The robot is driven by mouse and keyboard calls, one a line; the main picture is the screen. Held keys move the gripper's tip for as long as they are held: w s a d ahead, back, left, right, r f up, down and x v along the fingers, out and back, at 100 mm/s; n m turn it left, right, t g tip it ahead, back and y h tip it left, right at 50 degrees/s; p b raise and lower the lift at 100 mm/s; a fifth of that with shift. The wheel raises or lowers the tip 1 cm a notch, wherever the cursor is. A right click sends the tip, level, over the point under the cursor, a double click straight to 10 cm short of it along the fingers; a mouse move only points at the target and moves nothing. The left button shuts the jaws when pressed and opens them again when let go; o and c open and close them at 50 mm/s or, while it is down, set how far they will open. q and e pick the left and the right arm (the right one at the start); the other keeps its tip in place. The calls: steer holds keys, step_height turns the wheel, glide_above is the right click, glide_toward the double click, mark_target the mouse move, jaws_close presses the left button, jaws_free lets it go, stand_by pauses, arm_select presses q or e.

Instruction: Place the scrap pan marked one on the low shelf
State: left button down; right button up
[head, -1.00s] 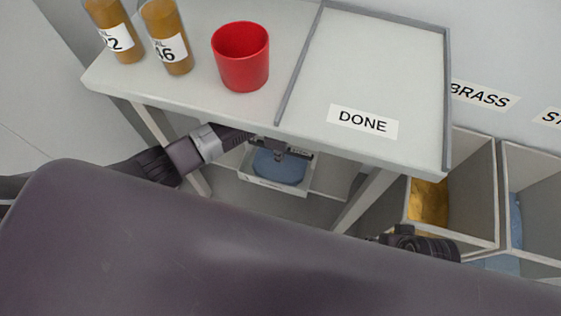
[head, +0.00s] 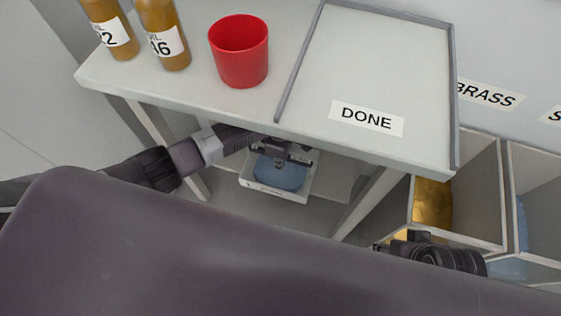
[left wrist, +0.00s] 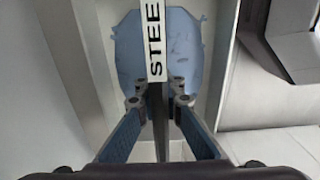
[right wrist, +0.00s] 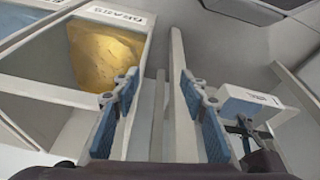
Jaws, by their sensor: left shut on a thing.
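The white scrap pan (head: 277,194) holds blue scrap (head: 280,174) and is under the overhanging tabletop, by the low shelf (head: 333,180). My left gripper (head: 280,158) is shut on the pan. In the left wrist view my left gripper (left wrist: 159,112) closes on a narrow bar over the blue scrap (left wrist: 160,50), and a label reading "STEE" runs along it. The pan's own marking is too small to read. Whether the pan touches the shelf is hidden. My right gripper (right wrist: 165,105) is open and empty, and the pan (right wrist: 245,105) shows beyond it.
The tabletop (head: 190,85) carries two brown bottles (head: 165,35), a red cup (head: 240,55) and a tray marked DONE (head: 375,60). A table leg (head: 368,200) stands right of the pan. Bins with yellow scrap (head: 432,203) and blue scrap are at right.

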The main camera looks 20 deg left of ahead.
arm_select(q)
steer(key=c, duration=2.5)
jaws_free()
steer(key=shift+f, duration=0.15)
steer(key=shift+c, duration=0.2)
steer(key=o, duration=0.5)
steer(key=shift+c, duration=0.2)
step_height(320, 180, up, 3)
steer(key=shift+p, duration=0.7)
steer(key=shift+r, duration=0.4)
step_height(320, 180, up, 4)
steer(key=shift+p, duration=0.85)
arm_select(e)
steer(key=x, duration=0.6)
steer(key=shift+s, duration=0.2)
steer(key=shift+a, duration=0.1)
